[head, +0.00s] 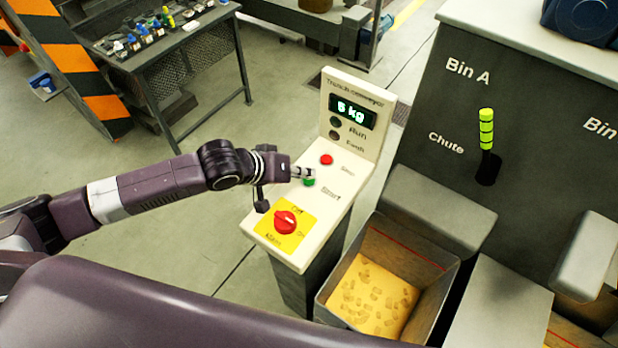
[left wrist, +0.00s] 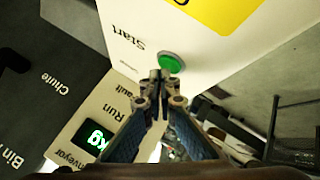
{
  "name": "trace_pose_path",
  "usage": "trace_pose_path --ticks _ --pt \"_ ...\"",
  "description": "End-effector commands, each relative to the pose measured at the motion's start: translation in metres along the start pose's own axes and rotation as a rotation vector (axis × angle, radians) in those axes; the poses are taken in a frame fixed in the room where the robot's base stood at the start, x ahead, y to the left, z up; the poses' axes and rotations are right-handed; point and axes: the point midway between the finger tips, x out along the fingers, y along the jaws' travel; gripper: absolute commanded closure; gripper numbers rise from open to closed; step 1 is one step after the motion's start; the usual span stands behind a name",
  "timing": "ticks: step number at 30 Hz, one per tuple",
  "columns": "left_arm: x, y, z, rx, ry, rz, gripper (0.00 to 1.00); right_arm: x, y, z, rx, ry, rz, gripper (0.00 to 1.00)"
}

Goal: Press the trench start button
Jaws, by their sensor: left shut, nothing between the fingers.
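The green Start button (head: 309,182) sits on the sloped white top of the control post (head: 335,192), between the red Stop button (head: 326,160) and a red knob (head: 286,222) on a yellow plate. The Start button also shows in the left wrist view (left wrist: 171,63), just beyond the fingertips. My left gripper (head: 304,172) is shut and empty, its tips right at the green button; in the left wrist view the closed fingertips (left wrist: 160,76) overlap its near edge. I cannot tell whether they touch it or whether it is pressed in. My right gripper is not in view.
The post's display (head: 353,111) reads 5 kg above the Run and Fault lamps. A bin (head: 437,268) with yellow material stands right of the post. A dark cabinet with a yellow-green chute handle (head: 486,128) is further right. A workbench (head: 150,58) stands at the back left.

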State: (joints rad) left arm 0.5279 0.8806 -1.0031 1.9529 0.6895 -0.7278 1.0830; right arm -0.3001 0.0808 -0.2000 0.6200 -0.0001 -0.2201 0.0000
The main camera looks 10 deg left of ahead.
Motion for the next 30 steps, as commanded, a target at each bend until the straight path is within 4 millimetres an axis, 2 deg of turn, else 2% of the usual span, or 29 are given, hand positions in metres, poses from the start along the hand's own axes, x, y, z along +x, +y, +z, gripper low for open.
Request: trace_pose_path --ticks 30 --pt "0.0071 -0.0046 0.0056 0.0 -0.001 0.001 1.0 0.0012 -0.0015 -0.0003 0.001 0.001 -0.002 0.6"
